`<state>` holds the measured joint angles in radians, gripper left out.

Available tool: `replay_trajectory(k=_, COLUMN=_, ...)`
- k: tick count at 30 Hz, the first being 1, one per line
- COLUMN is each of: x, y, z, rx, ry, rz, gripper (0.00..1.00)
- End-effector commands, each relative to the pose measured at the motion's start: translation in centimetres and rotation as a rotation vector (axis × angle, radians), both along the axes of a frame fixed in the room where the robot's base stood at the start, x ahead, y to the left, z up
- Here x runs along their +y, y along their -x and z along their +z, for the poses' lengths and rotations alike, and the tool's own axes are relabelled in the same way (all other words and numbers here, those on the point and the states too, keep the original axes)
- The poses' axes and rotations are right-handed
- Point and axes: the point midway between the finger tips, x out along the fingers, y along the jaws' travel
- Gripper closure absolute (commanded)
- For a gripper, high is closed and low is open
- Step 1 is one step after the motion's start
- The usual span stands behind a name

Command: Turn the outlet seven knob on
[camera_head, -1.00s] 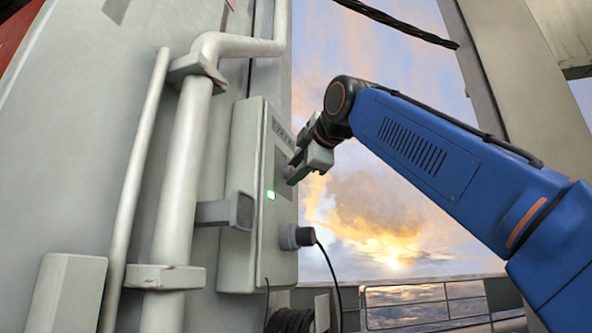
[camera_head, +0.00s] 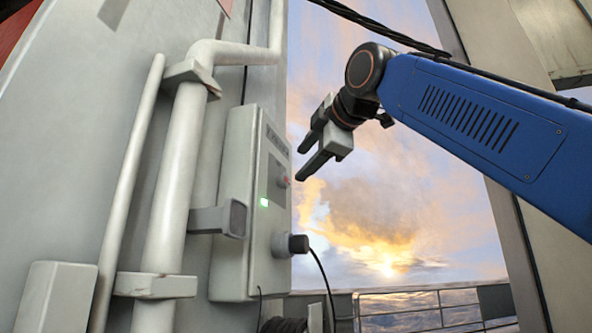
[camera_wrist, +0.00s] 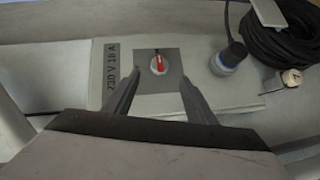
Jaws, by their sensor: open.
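The outlet box (camera_head: 236,250) is a grey box on the wall, with a lit green light (camera_head: 264,202) on its front. Its knob (camera_head: 283,182) has a red handle and sits on a dark square plate. In the wrist view the knob (camera_wrist: 159,64) shows its red pointer lengthwise, slightly tilted, on a white disc. My gripper (camera_head: 303,164) is open and empty, a little to the right of the box and apart from the knob. In the wrist view its two fingers (camera_wrist: 158,85) stand on either side of the knob plate.
A black plug (camera_head: 298,244) with a cable is in the box's lower socket. It also shows in the wrist view (camera_wrist: 234,52), near a coiled black cable (camera_wrist: 280,35). A grey bracket (camera_head: 221,219) juts out left of the box. Pipes (camera_head: 172,190) run up the wall.

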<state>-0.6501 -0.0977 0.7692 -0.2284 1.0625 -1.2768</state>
Motion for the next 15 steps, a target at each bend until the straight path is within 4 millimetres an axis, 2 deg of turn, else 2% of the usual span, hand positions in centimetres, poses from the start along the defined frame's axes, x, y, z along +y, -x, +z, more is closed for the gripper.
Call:
replay_trajectory(k=1, x=-0.5, y=1.1, z=0.2, rx=-0.001, ry=-0.001, rz=0.002, gripper=0.49)
replay_trajectory(k=6, x=-1.8, y=4.0, z=0.7, rx=-0.001, ry=-0.001, rz=0.003, gripper=0.49)
replay_trajectory(k=15, x=-3.3, y=7.1, z=1.1, rx=0.0, ry=0.001, rz=0.001, gripper=0.49)
